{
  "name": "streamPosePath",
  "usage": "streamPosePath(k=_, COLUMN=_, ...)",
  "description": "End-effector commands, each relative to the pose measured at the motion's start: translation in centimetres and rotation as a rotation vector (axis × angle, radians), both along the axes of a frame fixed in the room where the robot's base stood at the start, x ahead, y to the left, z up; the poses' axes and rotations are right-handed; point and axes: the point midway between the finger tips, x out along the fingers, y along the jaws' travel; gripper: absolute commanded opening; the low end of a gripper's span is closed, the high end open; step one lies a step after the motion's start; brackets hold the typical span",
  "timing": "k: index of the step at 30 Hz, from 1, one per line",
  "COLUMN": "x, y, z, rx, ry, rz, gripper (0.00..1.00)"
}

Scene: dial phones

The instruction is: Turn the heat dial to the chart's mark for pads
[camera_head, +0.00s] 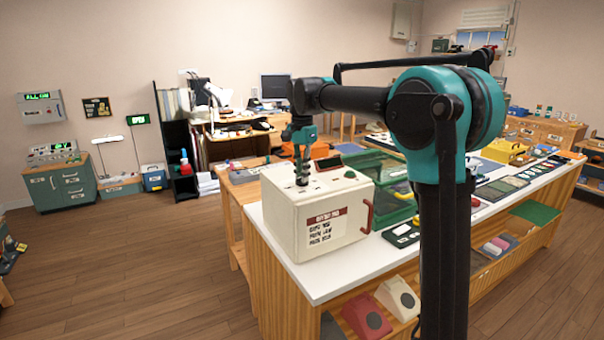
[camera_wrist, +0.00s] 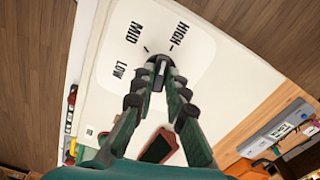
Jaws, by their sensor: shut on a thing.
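The heat dial (camera_wrist: 160,72) is a small dark knob on top of a cream-white box (camera_head: 338,222), with LOW, MID and HIGH printed around it. My gripper (camera_wrist: 158,80) points down over the box, and its two dark fingers are closed on opposite sides of the dial. In the head view my gripper (camera_head: 302,182) touches down on the box top and hides the dial. A pale line runs along the knob, but I cannot tell for sure which mark it points to. The chart (camera_head: 321,227) on the box front has a red header and several lines, too small to read surely.
The box stands at the near end of a white-topped wooden counter (camera_head: 300,272) and has a red handle (camera_head: 369,214). A green clear-lidded case (camera_head: 390,178) stands close behind it. Telephones (camera_head: 366,317) sit on the shelf below.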

Motion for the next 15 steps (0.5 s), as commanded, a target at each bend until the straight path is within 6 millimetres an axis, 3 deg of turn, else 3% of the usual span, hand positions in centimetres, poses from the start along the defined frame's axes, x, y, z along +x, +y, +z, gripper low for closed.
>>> streamPosePath(k=15, x=0.08, y=0.01, z=0.05, rx=0.001, ry=-0.002, rz=-0.249, gripper=0.00)
